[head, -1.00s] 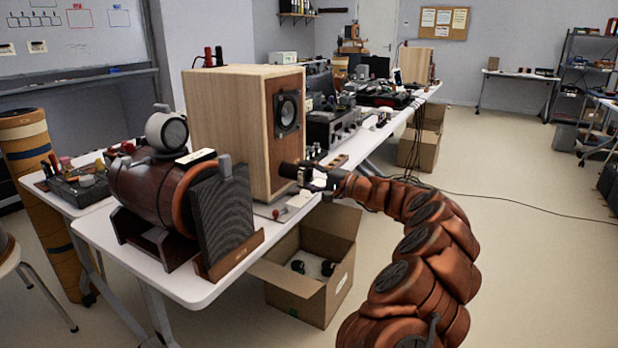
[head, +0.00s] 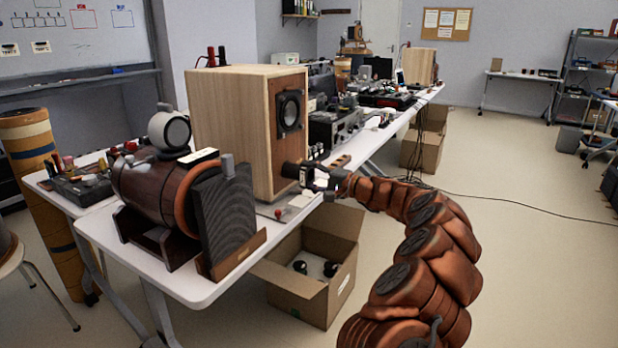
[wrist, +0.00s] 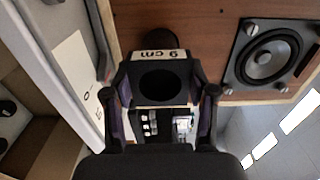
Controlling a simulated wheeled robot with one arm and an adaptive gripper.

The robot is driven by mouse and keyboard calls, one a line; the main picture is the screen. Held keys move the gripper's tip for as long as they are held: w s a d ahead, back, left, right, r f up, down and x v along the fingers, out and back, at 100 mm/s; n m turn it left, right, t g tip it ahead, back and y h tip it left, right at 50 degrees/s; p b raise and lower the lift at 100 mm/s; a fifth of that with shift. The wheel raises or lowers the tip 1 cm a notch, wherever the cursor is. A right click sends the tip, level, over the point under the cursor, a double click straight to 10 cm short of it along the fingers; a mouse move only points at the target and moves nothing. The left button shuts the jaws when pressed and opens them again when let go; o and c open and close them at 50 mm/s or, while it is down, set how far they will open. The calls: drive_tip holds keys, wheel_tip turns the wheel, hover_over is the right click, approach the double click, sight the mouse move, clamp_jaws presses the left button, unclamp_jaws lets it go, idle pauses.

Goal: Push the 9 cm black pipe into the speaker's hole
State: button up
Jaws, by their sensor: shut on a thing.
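The speaker (head: 225,125) is a tall wooden box on the white table, with a dark wood front and a round driver high on it. My gripper (head: 312,174) is at the lower part of that front, shut on the black pipe (head: 291,170). In the wrist view the pipe (wrist: 160,84) lies between my two fingers, its open near end facing the camera, with a "9 cm" label upside down on it. Its far end meets the speaker's front panel (wrist: 200,30). I cannot tell how deep the pipe sits.
A brown barrel-shaped device (head: 150,195) and a dark ridged panel (head: 226,222) stand on the table at front left. An open cardboard box (head: 310,265) with black parts is on the floor below. Electronics (head: 335,125) stand behind the speaker.

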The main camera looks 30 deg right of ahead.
sight(294, 172)
drive_tip(key=shift+b+x, duration=0.5)
drive_tip(key=shift+x, duration=2.4)
idle(1.7)
drive_tip(key=shift+a, duration=0.1)
idle(0.6)
drive_tip(key=o, duration=1.4)
drive_tip(key=shift+s+d, duration=0.3)
drive_tip(key=shift+d, duration=0.05)
drive_tip(key=v, duration=1.1)
drive_tip(key=shift+s, duration=0.1)
drive_tip(key=shift+a, duration=0.1)
